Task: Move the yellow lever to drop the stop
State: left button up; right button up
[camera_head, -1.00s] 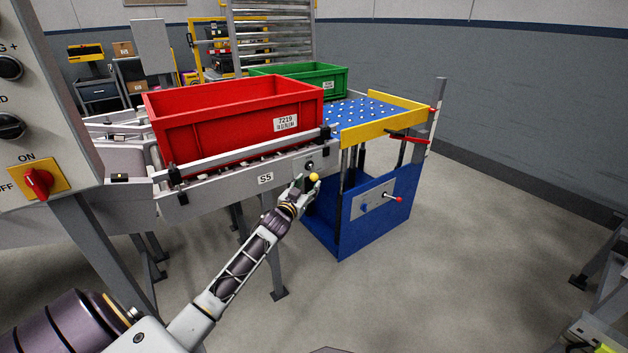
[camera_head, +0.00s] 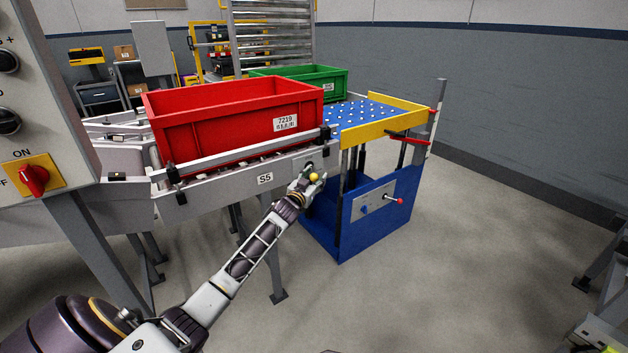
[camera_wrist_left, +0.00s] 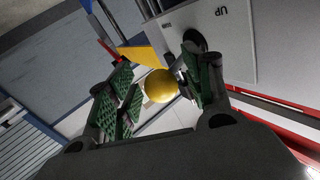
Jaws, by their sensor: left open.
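The yellow lever's round knob (camera_head: 314,177) sits at the side of the conveyor, below the red crate's right end. In the left wrist view the yellow knob (camera_wrist_left: 160,86) lies between the green-padded fingers, nearer the right-hand pads. My left gripper (camera_head: 312,179) is open around the knob; the wrist view shows a gap to the left-hand pads. The lever's shaft is mostly hidden. A grey plate marked "UP" (camera_wrist_left: 218,40) with a dark round pivot is behind the knob. The stop itself cannot be made out. My right gripper is not in view.
A red crate (camera_head: 215,125) stands on the conveyor (camera_head: 225,180), with a green crate (camera_head: 325,82) behind. A blue lift table (camera_head: 375,215) with a ball-studded top (camera_head: 355,115) and a red-knobbed handle (camera_head: 399,201) stands to the right. Floor in front is clear.

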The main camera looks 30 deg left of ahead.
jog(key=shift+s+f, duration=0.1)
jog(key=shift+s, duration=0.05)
pick_arm(q)
jog(key=c, duration=1)
jog(key=shift+r, duration=0.1)
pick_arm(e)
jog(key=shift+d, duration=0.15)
